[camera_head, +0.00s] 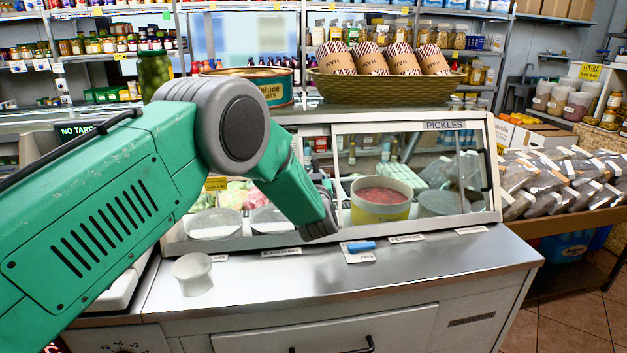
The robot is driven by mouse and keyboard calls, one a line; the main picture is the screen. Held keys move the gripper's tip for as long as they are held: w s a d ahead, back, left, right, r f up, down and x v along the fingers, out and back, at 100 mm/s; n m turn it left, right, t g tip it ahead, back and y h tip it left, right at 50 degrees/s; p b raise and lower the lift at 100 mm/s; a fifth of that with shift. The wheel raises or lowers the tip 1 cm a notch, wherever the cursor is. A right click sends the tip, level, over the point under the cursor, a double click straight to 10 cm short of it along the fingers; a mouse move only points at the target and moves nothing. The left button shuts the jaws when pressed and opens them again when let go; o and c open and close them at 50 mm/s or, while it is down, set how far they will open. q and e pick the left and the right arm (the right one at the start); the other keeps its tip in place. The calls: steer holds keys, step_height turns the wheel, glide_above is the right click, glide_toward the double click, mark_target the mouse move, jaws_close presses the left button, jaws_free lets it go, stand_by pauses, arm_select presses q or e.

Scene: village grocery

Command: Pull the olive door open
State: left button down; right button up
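The glass display case on the counter has a right sliding door (408,160) with a frame marked PICKLES and a black handle (485,170) at its right edge. No olive label is readable; the left part of the case front is largely covered by my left arm. My green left arm comes in from the left and bends down in front of the case. Its grey end (320,222) is at the middle of the case front, low near the sill. Its fingers cannot be made out, nor whether they touch a door. My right gripper is not in view.
Inside the case are a yellow tub (380,203) with red contents and lidded tubs. A white cup (193,273) and a blue item (361,246) are on the steel counter. A basket of paper cones (386,88) stands on top. Bagged goods (560,180) are at right.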

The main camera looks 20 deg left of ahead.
arm_select(q)
steer(key=shift+w+d+f, duration=0.2)
steer(key=shift+d+f, duration=0.1)
steer(key=shift+d, duration=0.4)
steer(key=c, duration=1.7)
jaws_free()
steer(key=shift+a, duration=0.1)
steer(key=shift+o, duration=0.7)
steer(key=shift+s+a+r, duration=0.1)
steer(key=shift+s, duration=0.05)
steer(key=shift+a+r, duration=0.1)
steer(key=shift+a, duration=0.05)
steer(key=v, duration=1.2)
